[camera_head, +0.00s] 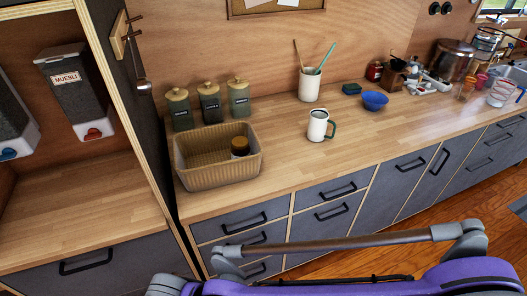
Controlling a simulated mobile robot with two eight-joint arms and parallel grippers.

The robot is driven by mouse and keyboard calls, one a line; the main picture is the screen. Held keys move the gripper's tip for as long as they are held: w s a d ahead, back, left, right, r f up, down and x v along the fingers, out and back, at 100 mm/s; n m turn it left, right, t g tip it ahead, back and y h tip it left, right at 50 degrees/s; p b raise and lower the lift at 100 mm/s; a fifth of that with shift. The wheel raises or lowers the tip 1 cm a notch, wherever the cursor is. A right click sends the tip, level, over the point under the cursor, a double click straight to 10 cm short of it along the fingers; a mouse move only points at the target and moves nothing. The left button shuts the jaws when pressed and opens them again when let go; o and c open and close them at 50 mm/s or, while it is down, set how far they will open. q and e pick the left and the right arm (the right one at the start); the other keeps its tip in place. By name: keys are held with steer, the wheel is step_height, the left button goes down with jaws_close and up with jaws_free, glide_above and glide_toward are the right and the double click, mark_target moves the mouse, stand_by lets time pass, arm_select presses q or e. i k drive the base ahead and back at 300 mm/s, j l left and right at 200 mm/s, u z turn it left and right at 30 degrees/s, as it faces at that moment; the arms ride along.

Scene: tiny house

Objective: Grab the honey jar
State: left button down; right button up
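A small jar with an ochre lid and a pale label (240,147) stands inside a tan woven basket (215,178) on the wooden counter. It looks like the honey jar, but its label is too small to read. It stands toward the basket's right rear, and the front wall hides its lower part from view. Neither of my grippers is in view. A purple and grey part along the bottom edge appears to be mine.
Three wooden-lidded canisters (209,103) stand behind the basket. A white mug (318,126), a utensil crock (310,84) and a blue bowl (375,101) stand to the right. The counter (285,155) is clear between basket and mug. A tall dark panel (130,95) borders the left.

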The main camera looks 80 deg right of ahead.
mark_target(240, 148)
steer(key=z, duration=2.6)
